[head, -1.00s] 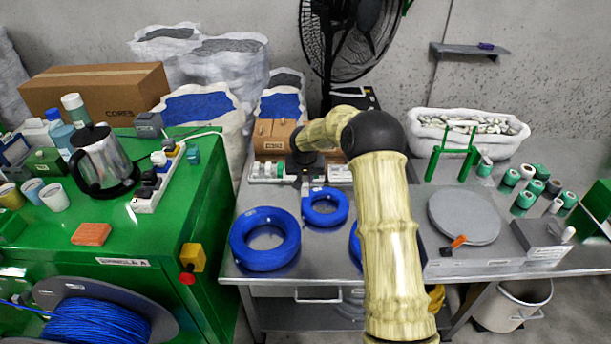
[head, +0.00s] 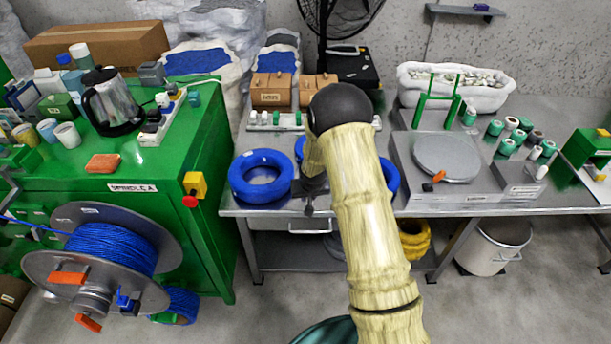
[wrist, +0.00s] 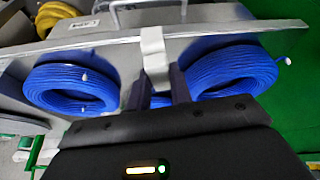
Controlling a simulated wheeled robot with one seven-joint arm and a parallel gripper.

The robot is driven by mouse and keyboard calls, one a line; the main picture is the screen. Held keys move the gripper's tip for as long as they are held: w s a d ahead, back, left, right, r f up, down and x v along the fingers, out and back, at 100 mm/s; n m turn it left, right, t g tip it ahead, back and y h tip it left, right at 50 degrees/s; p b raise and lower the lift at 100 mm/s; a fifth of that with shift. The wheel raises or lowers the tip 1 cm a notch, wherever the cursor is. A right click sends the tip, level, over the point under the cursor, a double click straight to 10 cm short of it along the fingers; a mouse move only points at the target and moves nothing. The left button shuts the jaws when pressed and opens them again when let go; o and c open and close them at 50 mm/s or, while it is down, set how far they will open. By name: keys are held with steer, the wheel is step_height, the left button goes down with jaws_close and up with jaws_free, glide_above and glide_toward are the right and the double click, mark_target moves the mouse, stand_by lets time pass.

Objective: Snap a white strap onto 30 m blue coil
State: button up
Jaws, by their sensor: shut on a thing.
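My gripper (wrist: 156,88) is shut on a white strap (wrist: 154,50), which stands up from between the fingers in the wrist view. In the head view my gripper (head: 311,200) is over the steel table near its front edge, and my arm hides the strap. A blue coil (head: 262,190) lies left of my gripper; it shows at right in the wrist view (wrist: 232,70). Another blue coil (head: 391,176) is partly behind my arm; it shows at left in the wrist view (wrist: 50,85). A smaller blue coil (head: 299,149) lies farther back, mostly hidden. I cannot read any coil's length.
A strip holder (head: 285,128) with white and green pieces and brown boxes (head: 271,91) stand at the table's back. A round grey scale plate (head: 446,157) is at right. The green cabinet (head: 160,190) with a blue cable reel (head: 112,247) stands at left.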

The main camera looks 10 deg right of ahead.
steer(key=s+d+f+b, duration=0.1)
steer(key=s+f+b, duration=0.3)
steer(key=f, duration=0.5)
steer(key=shift+s+f+b, duration=0.25)
steer(key=shift+f+b, duration=0.1)
steer(key=shift+b, duration=0.7)
steer(key=shift+w+d, duration=0.1)
steer(key=shift+d, duration=0.05)
